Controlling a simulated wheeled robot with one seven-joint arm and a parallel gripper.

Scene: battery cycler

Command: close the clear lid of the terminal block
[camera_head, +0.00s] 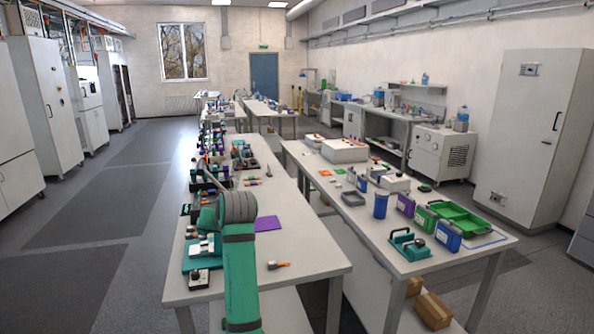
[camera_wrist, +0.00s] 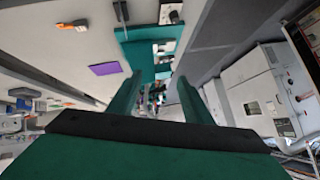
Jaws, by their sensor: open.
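A small white and grey device (camera_head: 203,247) sits on a teal mat (camera_head: 190,262) at the near left of the left bench. It may be the terminal block, but a clear lid and its position cannot be made out. In the wrist view, the teal mat (camera_wrist: 136,50) lies beyond my fingers, with small pale items (camera_wrist: 164,47) on it. My gripper (camera_wrist: 158,80) is open, its two teal fingers apart with nothing held between them. In the head view my arm covers part of the bench beside the mat.
A small box with a black knob (camera_head: 199,278) stands in front of the mat. A purple sheet (camera_head: 268,223) and an orange-handled tool (camera_head: 278,265) lie to the right. Several dark racks and small items crowd the bench's far left.

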